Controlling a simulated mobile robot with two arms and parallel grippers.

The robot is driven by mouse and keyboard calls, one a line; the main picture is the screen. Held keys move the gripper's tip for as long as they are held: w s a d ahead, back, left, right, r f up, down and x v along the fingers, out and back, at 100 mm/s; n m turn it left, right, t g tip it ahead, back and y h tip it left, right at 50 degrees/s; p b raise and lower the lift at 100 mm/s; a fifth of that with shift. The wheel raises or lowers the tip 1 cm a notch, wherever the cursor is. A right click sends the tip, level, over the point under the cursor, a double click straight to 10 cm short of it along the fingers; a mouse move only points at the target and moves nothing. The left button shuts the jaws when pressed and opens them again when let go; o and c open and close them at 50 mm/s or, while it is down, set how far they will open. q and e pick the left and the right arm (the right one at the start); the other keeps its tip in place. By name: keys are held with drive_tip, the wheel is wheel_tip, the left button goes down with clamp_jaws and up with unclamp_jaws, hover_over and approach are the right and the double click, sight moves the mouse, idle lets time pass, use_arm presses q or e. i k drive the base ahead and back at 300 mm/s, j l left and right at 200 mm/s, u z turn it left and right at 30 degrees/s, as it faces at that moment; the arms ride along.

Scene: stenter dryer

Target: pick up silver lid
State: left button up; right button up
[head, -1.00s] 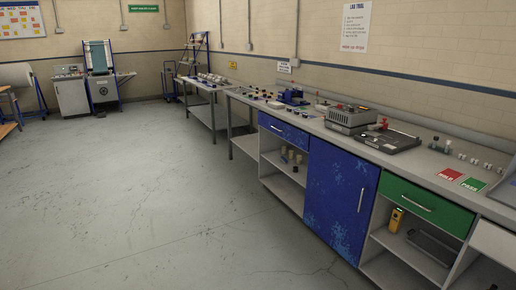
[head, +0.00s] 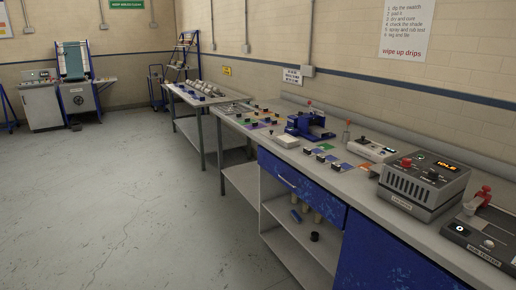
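I cannot make out a silver lid for certain in the head view. Several small jars or caps sit on the workbench (head: 352,190), too small to tell apart by material. A dark round cap or lid (head: 314,237) lies on the open shelf below the blue drawer (head: 303,188); it looks black, not silver. Neither of my grippers is in view.
A blue press-like machine (head: 310,124), a grey box reading IDLE (head: 424,183) and a dark tester (head: 484,236) stand on the bench. A second table (head: 205,97) lies farther back. The floor (head: 130,190) at left is clear.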

sight(269, 134)
drive_tip(key=i, duration=0.8)
drive_tip(key=i+l+u, duration=0.15)
drive_tip(key=i, duration=0.7)
drive_tip(key=i+l, duration=0.1)
drive_tip(key=i, duration=0.7)
drive_tip(key=i+j+u, duration=0.05)
